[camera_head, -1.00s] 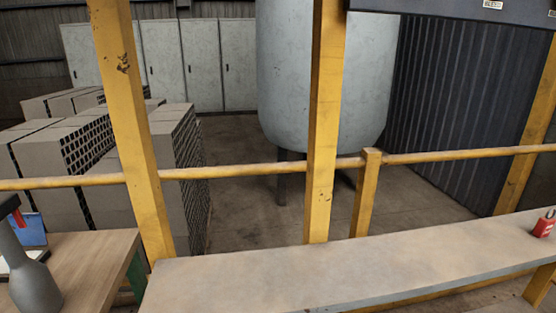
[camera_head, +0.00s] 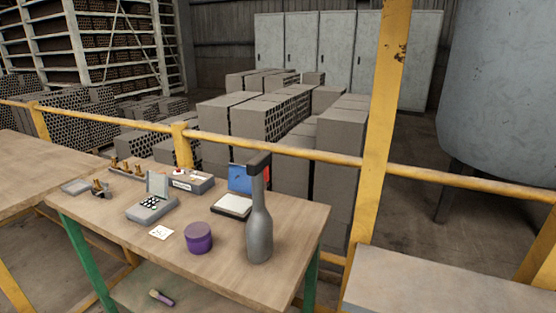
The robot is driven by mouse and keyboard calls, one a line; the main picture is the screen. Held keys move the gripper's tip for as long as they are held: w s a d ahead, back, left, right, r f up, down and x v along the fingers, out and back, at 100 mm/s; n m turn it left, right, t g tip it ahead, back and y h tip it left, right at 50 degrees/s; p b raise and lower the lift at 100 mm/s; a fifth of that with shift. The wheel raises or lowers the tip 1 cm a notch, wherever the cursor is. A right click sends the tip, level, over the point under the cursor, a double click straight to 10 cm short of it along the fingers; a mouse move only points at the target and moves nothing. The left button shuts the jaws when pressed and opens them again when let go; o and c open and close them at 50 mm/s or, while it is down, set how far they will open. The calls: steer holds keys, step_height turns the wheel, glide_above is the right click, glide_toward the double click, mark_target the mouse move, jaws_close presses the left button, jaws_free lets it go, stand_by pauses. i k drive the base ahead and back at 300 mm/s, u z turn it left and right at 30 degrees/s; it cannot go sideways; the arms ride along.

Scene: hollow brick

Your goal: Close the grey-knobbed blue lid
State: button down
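A blue lid (camera_head: 241,178) stands raised at the back of a small box with a pale top and dark sides (camera_head: 232,207), on the right part of the wooden table. The lid is open and tilted upright. Its right side is partly hidden behind a tall grey bottle with a dark top (camera_head: 259,228). I cannot make out a grey knob on the lid. My gripper is not in view.
On the same wooden table (camera_head: 120,222) are a purple round jar (camera_head: 198,238), a white card (camera_head: 161,233), a grey keypad box with its lid raised (camera_head: 151,208), and a grey device (camera_head: 190,181). A yellow railing (camera_head: 290,153) runs behind. A grey bench (camera_head: 440,295) stands at right.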

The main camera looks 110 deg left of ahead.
mark_target(239, 181)
steer(key=z, duration=0.05)
steer(key=i, duration=0.15)
steer(key=u, duration=2.95)
steer(key=k, duration=0.8)
steer(key=u, duration=0.15)
steer(key=i, duration=0.8)
steer(key=z, duration=0.1)
